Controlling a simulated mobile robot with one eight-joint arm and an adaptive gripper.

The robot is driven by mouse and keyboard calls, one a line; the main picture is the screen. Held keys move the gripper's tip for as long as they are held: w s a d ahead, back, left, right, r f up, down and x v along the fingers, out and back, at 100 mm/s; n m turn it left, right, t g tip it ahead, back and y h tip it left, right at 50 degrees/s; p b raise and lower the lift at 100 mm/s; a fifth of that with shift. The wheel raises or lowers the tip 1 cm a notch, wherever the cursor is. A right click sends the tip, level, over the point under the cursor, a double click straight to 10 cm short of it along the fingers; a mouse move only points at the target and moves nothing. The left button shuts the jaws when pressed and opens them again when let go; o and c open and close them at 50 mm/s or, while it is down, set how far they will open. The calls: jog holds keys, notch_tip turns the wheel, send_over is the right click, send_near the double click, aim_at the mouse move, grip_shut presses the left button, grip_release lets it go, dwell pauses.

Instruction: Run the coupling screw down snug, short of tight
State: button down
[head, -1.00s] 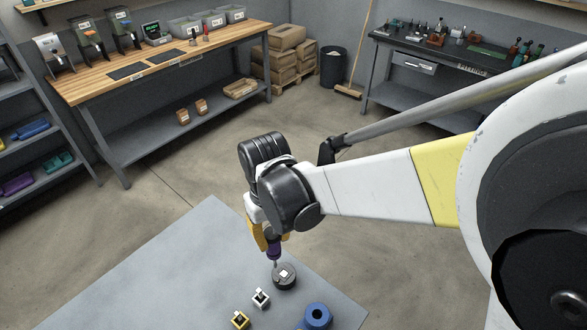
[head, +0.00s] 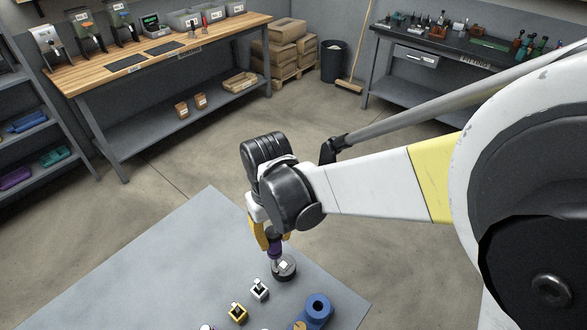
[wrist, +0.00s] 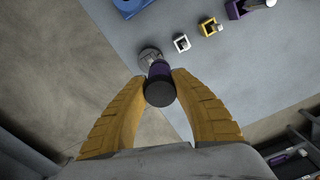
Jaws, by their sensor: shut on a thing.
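My gripper (head: 267,238), with yellow fingers, is shut on a purple-handled screwdriver (head: 275,246) and holds it nearly upright over the grey table. In the wrist view the gripper's fingers (wrist: 160,87) press on both sides of the screwdriver's black end cap (wrist: 160,94).
A blue cylinder part (head: 317,306) lies in front at right. A purple block (wrist: 237,9) shows in the wrist view. The table's far left is clear.

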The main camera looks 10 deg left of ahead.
jog(key=shift+f+b, duration=0.9)
jog(key=shift+f, duration=0.2)
dwell(0.5)
jog(key=m, duration=0.3)
jog(key=shift+m, duration=0.3)
jog(key=m, duration=0.3)
jog(key=shift+m+b, duration=0.3)
jog(key=shift+b, duration=0.1)
